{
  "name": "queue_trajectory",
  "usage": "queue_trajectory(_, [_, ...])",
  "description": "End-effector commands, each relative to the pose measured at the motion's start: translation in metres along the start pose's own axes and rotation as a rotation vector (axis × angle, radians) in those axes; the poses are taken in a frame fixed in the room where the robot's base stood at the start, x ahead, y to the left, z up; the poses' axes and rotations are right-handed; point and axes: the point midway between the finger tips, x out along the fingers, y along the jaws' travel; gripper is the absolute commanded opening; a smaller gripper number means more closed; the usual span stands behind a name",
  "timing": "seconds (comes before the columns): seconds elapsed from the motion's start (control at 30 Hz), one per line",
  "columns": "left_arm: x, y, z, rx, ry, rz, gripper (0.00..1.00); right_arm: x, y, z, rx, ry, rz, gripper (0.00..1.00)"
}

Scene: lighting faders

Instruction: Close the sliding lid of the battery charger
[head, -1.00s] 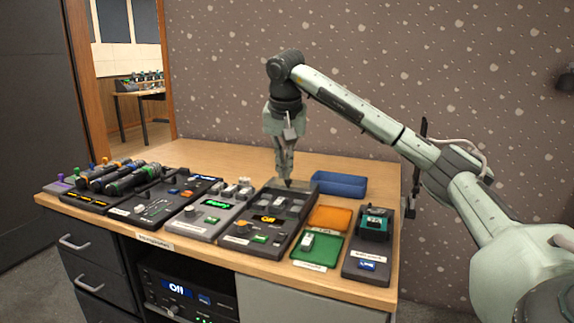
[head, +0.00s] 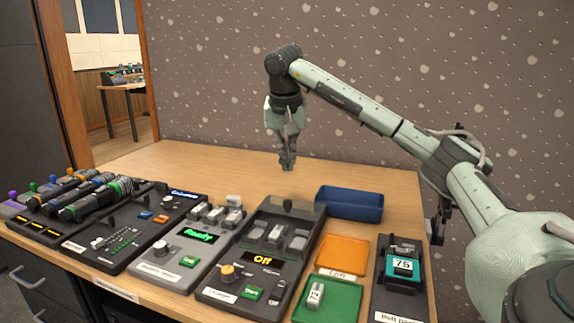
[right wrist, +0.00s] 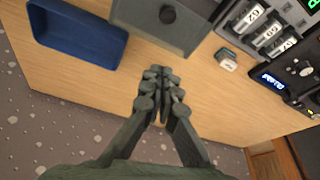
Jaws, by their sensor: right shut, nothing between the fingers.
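The battery charger (head: 262,262) is the dark unit in the middle of the desk, with a display reading Off, an orange knob and a green switch. Its bays show uncovered in the head view, with light-coloured pieces in them. The lid (head: 300,208) is at the charger's far end and has a dark round knob (head: 287,205). In the right wrist view, a grey panel with a dark knob (right wrist: 167,14) shows at the top edge. My right gripper (head: 287,165) is shut and empty, beyond the charger's far end, apart from the knob. Its fingertips (right wrist: 160,75) meet in the wrist view. My left gripper is out of view.
A blue tray (head: 349,204) stands right of the charger's far end. An orange tray (head: 343,255), a green tray (head: 330,303) and a unit reading 75 (head: 402,267) lie to the right. A Ready unit (head: 190,250) is close on the left.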

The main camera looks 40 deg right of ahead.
Motion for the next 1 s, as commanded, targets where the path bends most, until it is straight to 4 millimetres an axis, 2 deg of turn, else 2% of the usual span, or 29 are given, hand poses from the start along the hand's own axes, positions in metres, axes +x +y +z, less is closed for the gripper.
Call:
queue_trajectory(0.2, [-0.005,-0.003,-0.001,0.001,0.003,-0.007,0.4,0.049,0.001,0.001,0.0,-0.003,0.005,0.0])
queue_trajectory(0.37, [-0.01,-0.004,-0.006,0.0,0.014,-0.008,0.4,0.082,0.001,0.001,0.0,-0.003,0.004,0.0])
queue_trajectory(0.5, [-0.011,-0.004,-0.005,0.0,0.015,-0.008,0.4,0.071,0.001,0.021,-0.003,0.002,0.001,0.0])
queue_trajectory(0.63, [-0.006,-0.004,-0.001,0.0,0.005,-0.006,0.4,0.067,0.001,0.033,-0.001,0.001,0.001,0.0])
queue_trajectory(0.77, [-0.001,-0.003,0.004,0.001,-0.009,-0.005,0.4,0.066,0.001,0.038,-0.001,0.0,0.001,0.0])
queue_trajectory(1.0, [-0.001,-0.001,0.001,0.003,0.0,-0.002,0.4,0.065,0.001,0.038,0.0,0.0,0.001,0.0])
